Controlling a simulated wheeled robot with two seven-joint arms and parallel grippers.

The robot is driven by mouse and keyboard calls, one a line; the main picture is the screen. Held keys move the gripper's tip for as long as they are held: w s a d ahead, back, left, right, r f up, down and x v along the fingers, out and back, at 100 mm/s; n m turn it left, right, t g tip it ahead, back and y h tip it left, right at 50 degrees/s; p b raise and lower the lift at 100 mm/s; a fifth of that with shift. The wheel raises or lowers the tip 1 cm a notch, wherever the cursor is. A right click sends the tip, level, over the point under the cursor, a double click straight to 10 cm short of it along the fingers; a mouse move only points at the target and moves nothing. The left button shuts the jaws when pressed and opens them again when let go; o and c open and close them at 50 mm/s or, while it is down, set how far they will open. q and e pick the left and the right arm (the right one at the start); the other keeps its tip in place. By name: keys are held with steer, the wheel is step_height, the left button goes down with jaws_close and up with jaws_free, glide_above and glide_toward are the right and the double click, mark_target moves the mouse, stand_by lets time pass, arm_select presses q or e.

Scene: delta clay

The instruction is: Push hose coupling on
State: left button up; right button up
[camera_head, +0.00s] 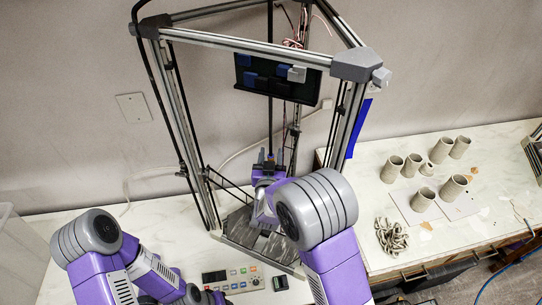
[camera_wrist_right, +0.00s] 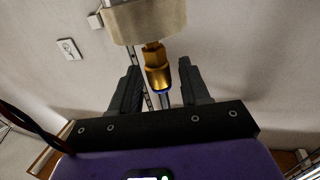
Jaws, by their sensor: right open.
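In the right wrist view a brass fitting (camera_wrist_right: 157,70) with a hex collar and a blue ring at its lower end sticks out of a beige block (camera_wrist_right: 146,20). My right gripper (camera_wrist_right: 162,82) is open, with one dark finger on each side of the fitting and visible gaps between. In the head view my right gripper (camera_head: 271,158) is inside the tall delta printer frame (camera_head: 178,110), below the black board; my arm hides much of it. The fitting is too small to pick out there. My left arm enters at lower left; its gripper does not show clearly. I cannot identify a separate hose coupling.
The frame's metal posts and black rods surround my right gripper. A black board (camera_head: 278,78) with blue blocks hangs above. A control panel (camera_head: 236,279) lies at the front. Several clay cups (camera_head: 423,199) and a heap of clay coils (camera_head: 391,238) stand on the right table.

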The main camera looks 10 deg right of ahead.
steer(key=b+v, duration=0.1)
steer(key=v, duration=0.6)
steer(key=shift+s, duration=0.2)
steer(key=shift+a, duration=0.1)
